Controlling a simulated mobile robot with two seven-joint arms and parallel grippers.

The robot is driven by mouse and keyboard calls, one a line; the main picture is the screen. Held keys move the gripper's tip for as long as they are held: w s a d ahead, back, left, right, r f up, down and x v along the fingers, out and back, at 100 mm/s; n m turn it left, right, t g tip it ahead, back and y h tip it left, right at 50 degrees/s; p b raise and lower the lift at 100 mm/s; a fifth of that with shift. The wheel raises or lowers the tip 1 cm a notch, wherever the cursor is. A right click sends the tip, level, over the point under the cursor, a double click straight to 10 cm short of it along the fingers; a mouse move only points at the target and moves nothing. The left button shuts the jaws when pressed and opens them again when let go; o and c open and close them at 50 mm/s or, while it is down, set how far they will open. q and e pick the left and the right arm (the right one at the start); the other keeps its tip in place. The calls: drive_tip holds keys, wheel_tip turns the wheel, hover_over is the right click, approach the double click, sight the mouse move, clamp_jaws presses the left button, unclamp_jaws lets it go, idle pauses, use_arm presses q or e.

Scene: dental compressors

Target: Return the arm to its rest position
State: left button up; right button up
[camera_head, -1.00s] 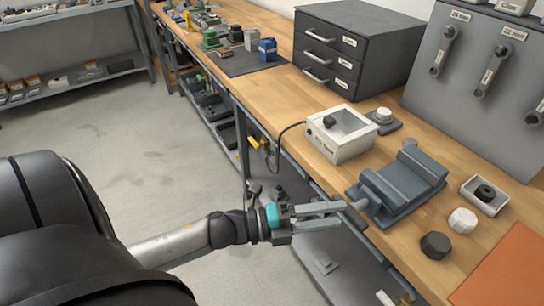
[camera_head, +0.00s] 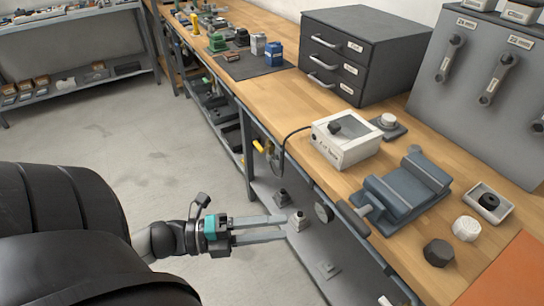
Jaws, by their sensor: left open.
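My left gripper (camera_head: 284,227) is in the lower middle of the head view, its arm coming in from the left. Its two long grey fingers point right, apart, with nothing between them. It hangs in front of the workbench, over the floor and the lower shelf as seen from above. The fingers are clear of the grey vise (camera_head: 402,193) on the bench top. My right gripper is not in view.
The wooden workbench (camera_head: 262,98) runs along the right. It carries a white box (camera_head: 345,150) with a cable, a dark drawer cabinet (camera_head: 362,55), a white knob (camera_head: 466,229) and a dark knob (camera_head: 438,253). Open floor (camera_head: 95,150) lies to the left.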

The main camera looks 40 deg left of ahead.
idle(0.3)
use_arm(q)
drive_tip(key=s+a+f+n+g+y, duration=0.1)
drive_tip(key=a+f+n+y, duration=0.3)
drive_tip(key=f, duration=0.4)
drive_tip(key=s+a+f+n+y, duration=0.1)
drive_tip(key=f+n+y, duration=0.2)
drive_tip(key=f+n, duration=0.45)
drive_tip(key=a+f+n+g+y, duration=0.1)
drive_tip(key=a+f+n+y, duration=0.25)
drive_tip(key=f, duration=0.65)
drive_tip(key=s+d+f+n+g, duration=0.4)
drive_tip(key=s+d+f+g, duration=0.1)
drive_tip(key=s+f, duration=0.4)
drive_tip(key=s+d+f+n+g+y, duration=0.1)
drive_tip(key=s+d+f+n+g, duration=0.4)
drive_tip(key=s+f, duration=0.4)
drive_tip(key=s+d, duration=0.1)
drive_tip(key=s, duration=0.2)
drive_tip(key=shift+s+d, duration=0.15)
drive_tip(key=shift+d, duration=0.2)
drive_tip(key=shift+y, duration=0.25)
